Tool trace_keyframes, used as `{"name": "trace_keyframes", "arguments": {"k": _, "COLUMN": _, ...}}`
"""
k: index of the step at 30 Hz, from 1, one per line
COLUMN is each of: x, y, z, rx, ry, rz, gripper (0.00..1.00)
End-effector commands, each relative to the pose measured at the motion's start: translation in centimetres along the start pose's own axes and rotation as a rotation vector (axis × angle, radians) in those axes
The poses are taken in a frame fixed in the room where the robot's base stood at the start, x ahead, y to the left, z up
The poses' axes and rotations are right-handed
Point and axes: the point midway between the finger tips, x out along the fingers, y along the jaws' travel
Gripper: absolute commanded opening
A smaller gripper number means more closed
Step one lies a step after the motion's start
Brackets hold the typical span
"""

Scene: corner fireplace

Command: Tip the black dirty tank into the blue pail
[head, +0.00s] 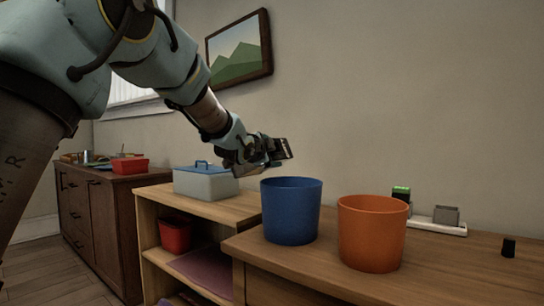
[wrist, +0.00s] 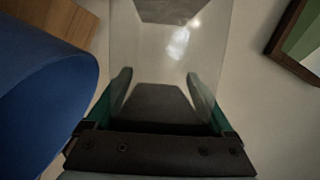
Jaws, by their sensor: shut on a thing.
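The blue pail (head: 291,215) stands upright on the wooden counter, and no contents show inside it. Part of its side shows at the left of the wrist view (wrist: 40,105). My gripper (head: 268,160) is just above and behind the pail's rim, shut on the black tank (head: 283,149). In the wrist view the tank (wrist: 168,38) looks see-through with a dark end and sits between my two fingers (wrist: 160,88). It lies roughly sideways above the pail. I cannot tell what is in it.
An orange pail (head: 372,238) stands right of the blue one. Behind it lies a white tray (head: 450,229) with a grey block and a green-topped item. A grey box with blue lid (head: 207,186) sits on the lower shelf unit at left.

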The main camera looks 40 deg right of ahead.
Motion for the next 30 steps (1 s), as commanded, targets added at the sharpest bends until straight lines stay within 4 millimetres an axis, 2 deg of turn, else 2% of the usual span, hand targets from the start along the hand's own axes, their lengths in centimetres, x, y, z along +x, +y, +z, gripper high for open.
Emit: {"name": "trace_keyframes", "arguments": {"k": 30, "x": 0.07, "y": 0.33, "z": 0.3, "rx": 0.055, "ry": 0.0, "rz": -0.018, "gripper": 0.12}}
